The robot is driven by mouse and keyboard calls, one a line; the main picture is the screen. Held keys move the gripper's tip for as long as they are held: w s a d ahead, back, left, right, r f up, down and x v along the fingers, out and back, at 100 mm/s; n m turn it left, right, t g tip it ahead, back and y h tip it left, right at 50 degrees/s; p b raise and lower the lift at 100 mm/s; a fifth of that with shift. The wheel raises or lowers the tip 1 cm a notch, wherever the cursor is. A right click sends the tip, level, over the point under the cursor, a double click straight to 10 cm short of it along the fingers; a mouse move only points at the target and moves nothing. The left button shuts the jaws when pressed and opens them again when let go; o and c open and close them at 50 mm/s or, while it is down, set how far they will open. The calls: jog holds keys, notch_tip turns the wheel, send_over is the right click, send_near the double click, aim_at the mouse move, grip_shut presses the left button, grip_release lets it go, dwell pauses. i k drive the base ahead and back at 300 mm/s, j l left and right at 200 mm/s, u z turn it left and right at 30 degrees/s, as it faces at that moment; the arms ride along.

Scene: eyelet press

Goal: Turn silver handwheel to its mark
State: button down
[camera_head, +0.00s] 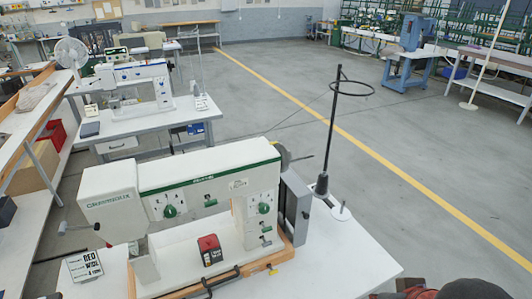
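A white and green sewing machine (190,190) stands on a white table in the foreground. A grey, silver-looking wheel (284,156) shows partly behind the upper right end of the machine, with a thin dark rod beside it. This may be the handwheel; the machine's body hides much of it. I cannot make out a mark on it. Green knobs (169,211) sit on the machine's front. My gripper is not in view, and nothing is seen touching the wheel.
A black thread stand (334,130) with a ring rises right of the machine. The white tabletop (335,262) is mostly bare at right. Open floor (430,150) lies beyond.

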aim_at(286, 155)
jog(key=i+l+u, duration=0.1)
jog(key=u, duration=0.3)
jog(key=l+u, duration=0.6)
jog(key=u, duration=0.25)
jog(key=l+u, duration=0.4)
jog(key=k+l+u, duration=0.1)
jog(key=l, duration=0.8)
jog(key=k+l+u, duration=0.15)
jog(key=l, duration=0.3)
jog(key=k+l+u, duration=0.1)
jog(key=l, duration=0.35)
